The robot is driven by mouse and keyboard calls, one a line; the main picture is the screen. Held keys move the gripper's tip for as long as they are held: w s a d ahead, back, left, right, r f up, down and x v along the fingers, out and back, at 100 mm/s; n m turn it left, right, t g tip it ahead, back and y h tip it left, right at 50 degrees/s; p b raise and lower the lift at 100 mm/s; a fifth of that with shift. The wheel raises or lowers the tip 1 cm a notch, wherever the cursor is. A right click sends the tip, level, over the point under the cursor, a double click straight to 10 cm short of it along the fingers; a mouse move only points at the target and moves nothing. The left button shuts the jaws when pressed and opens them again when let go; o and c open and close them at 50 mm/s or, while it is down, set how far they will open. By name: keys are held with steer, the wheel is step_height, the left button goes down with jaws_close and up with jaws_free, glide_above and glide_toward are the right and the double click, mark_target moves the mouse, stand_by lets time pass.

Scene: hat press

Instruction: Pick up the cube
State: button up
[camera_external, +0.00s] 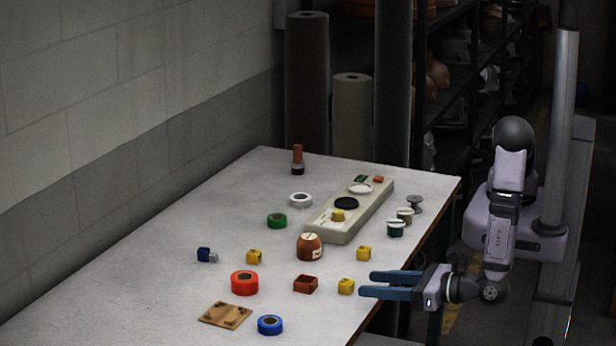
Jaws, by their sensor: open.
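Several small yellow cubes lie on the white table (130,285). One yellow cube (346,286) is at the front right, just left of my gripper's fingertips. Another yellow cube (363,253) sits a little behind it, and a third yellow cube (254,257) lies further left. Another yellow piece (338,215) rests on the long pale control box. I cannot tell which cube the task means. My gripper (366,284) has blue fingers that point left over the table's right edge. The fingers are apart and nothing shows between them.
A brown pot (310,246), a brown open box (305,284) and a red tape roll (244,283) lie near the cubes. The long pale control box (330,234) stands behind. Blue tape (270,325) and a brown board (225,315) are at the front. The left of the table is clear.

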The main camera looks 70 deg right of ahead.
mark_target(353, 285)
steer(key=shift+w+f+p, duration=0.2)
steer(key=shift+w+p, duration=0.4)
steer(key=shift+w, duration=0.75)
steer(key=shift+w+a+f+p, duration=0.15)
steer(key=shift+w+p, duration=0.15)
steer(key=shift+w, duration=0.45)
steer(key=shift+w+f+p, duration=0.15)
steer(key=shift+w+p, duration=0.2)
steer(key=shift+w, duration=0.45)
steer(key=shift+w+a+f+p, duration=0.15)
steer(key=shift+w+p, duration=0.15)
steer(key=shift+w, duration=0.45)
steer(key=shift+d, duration=0.1)
jaws_close()
